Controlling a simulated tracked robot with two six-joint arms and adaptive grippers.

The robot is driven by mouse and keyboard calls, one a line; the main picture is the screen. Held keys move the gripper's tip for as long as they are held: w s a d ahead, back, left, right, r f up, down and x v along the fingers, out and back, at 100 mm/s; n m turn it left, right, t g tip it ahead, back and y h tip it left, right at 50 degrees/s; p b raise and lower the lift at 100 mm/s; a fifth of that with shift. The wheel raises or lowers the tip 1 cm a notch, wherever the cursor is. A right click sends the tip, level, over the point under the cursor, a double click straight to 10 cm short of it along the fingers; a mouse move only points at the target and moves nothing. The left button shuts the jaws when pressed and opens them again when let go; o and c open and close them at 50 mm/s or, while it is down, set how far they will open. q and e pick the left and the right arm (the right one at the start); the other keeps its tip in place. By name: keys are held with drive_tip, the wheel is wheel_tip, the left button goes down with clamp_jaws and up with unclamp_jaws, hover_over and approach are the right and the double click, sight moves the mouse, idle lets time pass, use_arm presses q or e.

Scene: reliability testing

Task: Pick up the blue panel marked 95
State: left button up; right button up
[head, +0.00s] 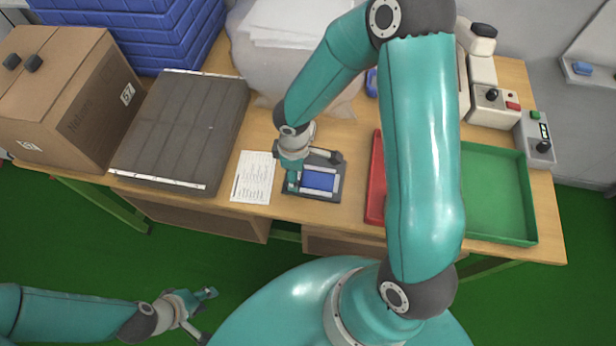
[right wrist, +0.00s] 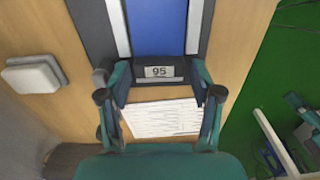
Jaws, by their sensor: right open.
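The blue panel (head: 319,180) lies in a grey holder (head: 318,157) on the wooden table. In the right wrist view the blue panel (right wrist: 157,28) has a dark end piece with a label reading 95. My right gripper (head: 292,182) is at the panel's left end. In the right wrist view my right gripper (right wrist: 159,80) is open, with one finger on each side of the dark labelled end; I cannot tell whether they touch it. My left gripper (head: 205,315) is open and empty at the lower left, over the green floor, away from the table.
A printed sheet (head: 253,177) lies left of the holder. Further left are a dark grey case (head: 185,130) and a cardboard box (head: 65,95). A red tray (head: 376,180), partly hidden by my arm, and a green tray (head: 497,190) stand to the right.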

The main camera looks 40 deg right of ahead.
drive_tip(key=c, duration=0.8)
drive_tip(key=shift+r, duration=0.15)
